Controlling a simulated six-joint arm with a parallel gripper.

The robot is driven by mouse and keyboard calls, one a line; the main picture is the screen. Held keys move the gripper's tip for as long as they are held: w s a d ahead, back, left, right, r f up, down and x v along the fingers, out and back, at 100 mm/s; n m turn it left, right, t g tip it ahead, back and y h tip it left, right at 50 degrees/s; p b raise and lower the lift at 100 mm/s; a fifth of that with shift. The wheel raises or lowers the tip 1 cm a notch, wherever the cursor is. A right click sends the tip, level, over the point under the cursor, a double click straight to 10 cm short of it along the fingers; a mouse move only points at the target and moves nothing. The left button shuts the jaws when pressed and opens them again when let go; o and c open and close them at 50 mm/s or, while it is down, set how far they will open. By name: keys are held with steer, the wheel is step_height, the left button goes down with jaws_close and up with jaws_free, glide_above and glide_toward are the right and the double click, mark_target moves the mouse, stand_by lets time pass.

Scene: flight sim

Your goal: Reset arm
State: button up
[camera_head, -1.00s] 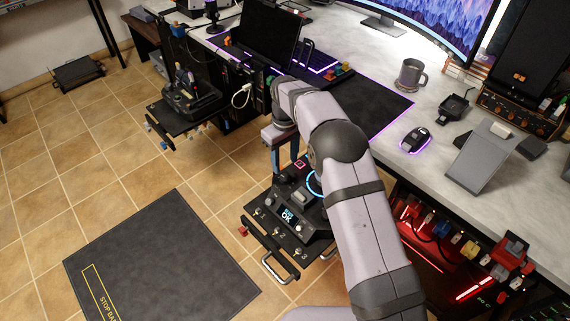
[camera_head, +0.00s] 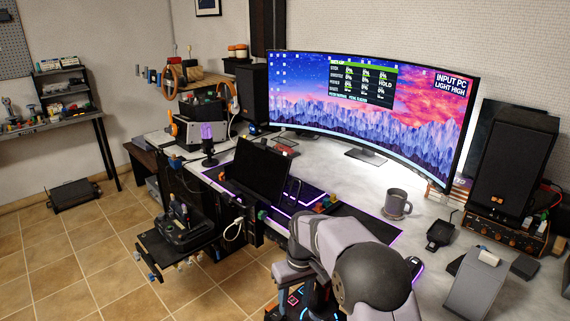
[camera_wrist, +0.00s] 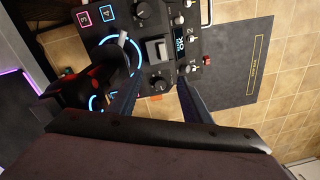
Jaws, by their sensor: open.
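My gripper (camera_wrist: 157,88) is open in the wrist view, with its two dark fingers apart and nothing visible between them. It is over a black control panel (camera_wrist: 160,20) with knobs, lit square buttons, switches and a small display (camera_wrist: 180,44) reading OK. A dark joystick with red parts (camera_wrist: 95,80) and a blue light ring stand left of the fingers. In the head view my arm comes up from the bottom edge and bends down over the panel, which is mostly hidden. Whether the fingers touch the panel cannot be told.
The desk holds a wide curved monitor (camera_head: 365,120), a grey mug (camera_head: 395,204), a black laptop-like screen (camera_head: 261,168) and a speaker (camera_head: 510,165). A side tray (camera_head: 178,245) juts out left of the desk. A dark mat (camera_wrist: 245,70) lies on the tiled floor.

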steer(key=s+d+m+b, duration=0.15)
steer(key=s+d, duration=0.25)
steer(key=s, duration=0.5)
steer(key=s+d+m, duration=0.2)
steer(key=s+d, duration=0.2)
steer(key=s, duration=0.4)
steer(key=s+d+m+b, duration=0.15)
steer(key=s+d, duration=0.25)
steer(key=s, duration=0.5)
step_height(320, 180, up, 15)
steer(key=p, duration=1.6)
steer(key=shift+w+h, duration=0.2)
steer(key=shift+h, duration=0.2)
